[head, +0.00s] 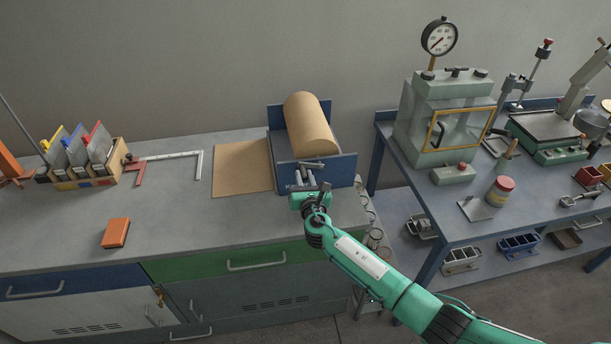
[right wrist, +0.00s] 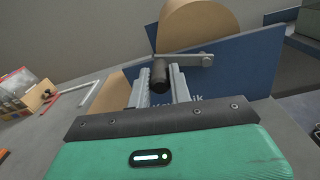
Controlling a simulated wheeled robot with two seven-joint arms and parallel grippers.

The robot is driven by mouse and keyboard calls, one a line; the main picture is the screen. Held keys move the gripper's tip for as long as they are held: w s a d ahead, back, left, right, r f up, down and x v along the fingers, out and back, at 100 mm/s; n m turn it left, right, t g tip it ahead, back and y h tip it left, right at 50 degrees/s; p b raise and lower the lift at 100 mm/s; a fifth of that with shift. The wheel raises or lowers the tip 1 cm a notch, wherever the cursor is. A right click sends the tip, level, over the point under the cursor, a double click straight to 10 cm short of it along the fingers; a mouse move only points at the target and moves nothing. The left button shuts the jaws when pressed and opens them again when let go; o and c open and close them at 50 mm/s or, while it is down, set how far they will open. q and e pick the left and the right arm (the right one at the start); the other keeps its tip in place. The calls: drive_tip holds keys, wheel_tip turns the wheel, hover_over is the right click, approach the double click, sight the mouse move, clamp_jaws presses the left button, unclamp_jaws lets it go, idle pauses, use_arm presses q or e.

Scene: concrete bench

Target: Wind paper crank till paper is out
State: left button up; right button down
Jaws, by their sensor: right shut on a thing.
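The brown paper roll (head: 310,125) sits in a blue dispenser (head: 340,170) on the concrete bench. A flat sheet of paper (head: 243,167) lies on the bench to the left of the dispenser. The metal crank arm (right wrist: 186,60) is on the dispenser's front side in the right wrist view. My right gripper (head: 318,190) is at the dispenser's front. Its jaws (right wrist: 160,85) are shut on the dark crank handle (right wrist: 159,72). My left gripper is not in view.
An orange block (head: 116,233), a square ruler (head: 175,157) and a file rack (head: 80,165) are on the bench to the left. A second table with a green press (head: 440,120) stands to the right. The front middle of the bench is clear.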

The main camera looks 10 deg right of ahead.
drive_tip(key=shift+f, duration=0.25)
drive_tip(key=c, duration=1.3)
unclamp_jaws()
drive_tip(key=shift+r, duration=0.1)
drive_tip(key=shift+s, duration=0.15)
drive_tip(key=s, duration=0.4)
drive_tip(key=s+b, duration=0.1)
drive_tip(key=s, duration=0.8)
drive_tip(key=shift+s+d, duration=0.25)
drive_tip(key=shift+s, duration=0.05)
